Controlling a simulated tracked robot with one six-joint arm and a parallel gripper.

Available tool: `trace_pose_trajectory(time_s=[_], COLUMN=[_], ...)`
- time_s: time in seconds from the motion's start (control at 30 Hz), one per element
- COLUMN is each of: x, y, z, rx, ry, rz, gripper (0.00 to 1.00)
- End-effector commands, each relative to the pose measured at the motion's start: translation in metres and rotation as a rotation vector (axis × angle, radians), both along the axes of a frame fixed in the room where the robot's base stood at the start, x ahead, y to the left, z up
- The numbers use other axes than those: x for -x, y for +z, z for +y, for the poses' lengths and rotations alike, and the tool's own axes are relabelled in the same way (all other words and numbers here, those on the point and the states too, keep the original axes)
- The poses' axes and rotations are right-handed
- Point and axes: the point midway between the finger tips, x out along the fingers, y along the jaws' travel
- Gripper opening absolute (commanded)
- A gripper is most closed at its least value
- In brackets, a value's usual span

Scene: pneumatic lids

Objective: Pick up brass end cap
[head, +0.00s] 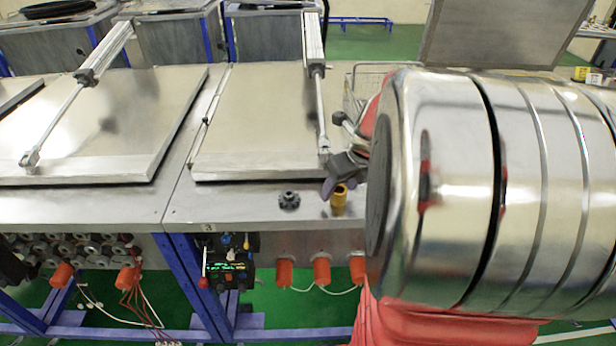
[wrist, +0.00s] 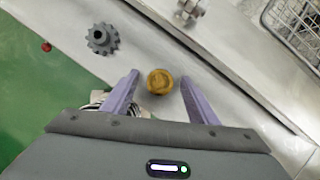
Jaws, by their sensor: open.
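The brass end cap (head: 339,196) is a small yellow-gold cylinder standing on the steel bench ledge in the head view. In the wrist view the brass end cap (wrist: 159,82) shows from above as a round piece between the tips of my two purple fingers. My gripper (wrist: 158,84) is open, with a gap between each finger and the cap. In the head view my gripper (head: 333,184) is beside the cap and slightly above it, partly hidden by my large shiny arm link.
Closed steel lids (head: 255,125) with pneumatic cylinders lie behind. A wire basket (head: 362,88) is at the back right. The ledge's front edge drops to green floor.

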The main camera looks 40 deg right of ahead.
Motion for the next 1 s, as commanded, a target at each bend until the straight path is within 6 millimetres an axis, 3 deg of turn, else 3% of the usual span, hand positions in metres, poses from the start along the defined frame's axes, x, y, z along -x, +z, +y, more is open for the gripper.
trace_pose_trajectory(time_s=[0.2, 0.73, 1.0], x=[-0.007, -0.007, -0.007], y=[-0.019, -0.019, -0.019], z=[-0.001, -0.001, -0.001], rx=[-0.001, 0.0, 0.0], ry=[0.0, 0.0, 0.0], rz=[0.001, 0.0, 0.0], gripper=[0.54, 0.54, 0.36])
